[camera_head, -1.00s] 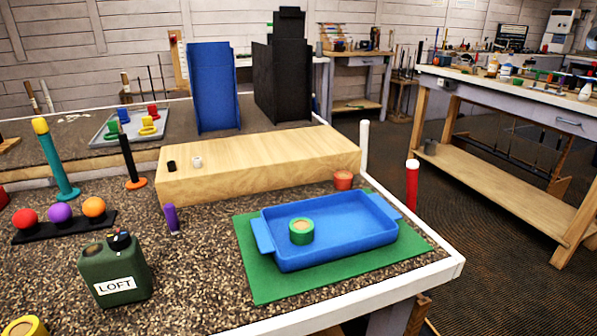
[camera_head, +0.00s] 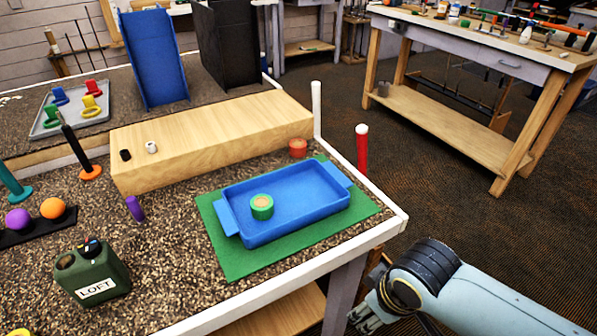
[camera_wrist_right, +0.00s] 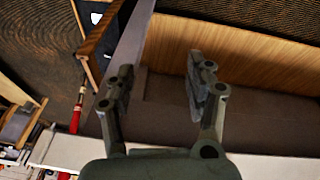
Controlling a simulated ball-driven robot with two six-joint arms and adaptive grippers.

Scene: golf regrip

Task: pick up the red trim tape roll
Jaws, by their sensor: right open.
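The red trim tape roll (camera_head: 298,147) stands on the bench at the right end of the wooden block, just behind the blue tray. My right gripper (camera_head: 362,318) is low at the front right, off the bench's front edge and well away from the roll. In the right wrist view the right gripper (camera_wrist_right: 160,85) has its two fingers spread apart with nothing between them. The roll cannot be made out in the right wrist view. My left gripper is not in view.
A blue tray (camera_head: 330,205) on a green mat (camera_head: 225,262) holds a green tape roll (camera_head: 262,207). A wooden block (camera_head: 215,140) lies behind. A white post (camera_head: 316,108) and a red post (camera_head: 362,148) stand near the right edge. A green LOFT can (camera_head: 92,272) is at left.

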